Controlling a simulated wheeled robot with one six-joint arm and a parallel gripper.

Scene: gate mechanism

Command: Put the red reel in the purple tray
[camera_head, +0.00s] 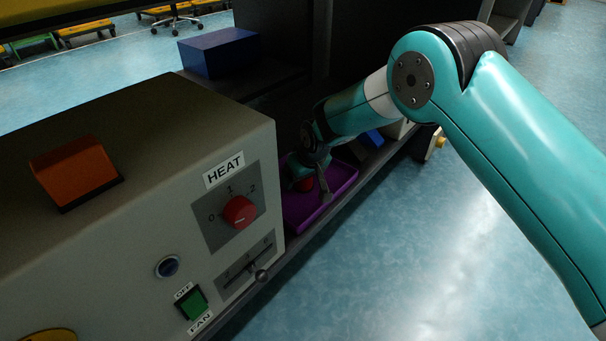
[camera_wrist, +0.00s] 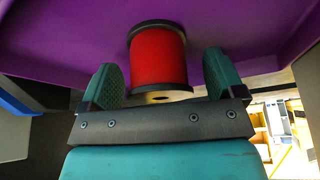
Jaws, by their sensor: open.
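The red reel (camera_wrist: 158,58) has black rims and a pale core end. In the wrist view it stands against the purple tray (camera_wrist: 60,45), between the two fingers of my gripper (camera_wrist: 160,82). The fingers are open, with a gap on each side of the reel. In the head view, my gripper (camera_head: 316,178) is low over the purple tray (camera_head: 340,186). A bit of the red reel (camera_head: 304,184) shows there, inside the tray and partly hidden by my gripper.
A grey control box (camera_head: 150,250) with a red HEAT knob (camera_head: 239,212) and a green FAN switch (camera_head: 194,303) stands just left of the tray. A blue box (camera_head: 219,52) sits behind. A blue object (camera_head: 371,138) lies right of the tray. Open floor lies in front.

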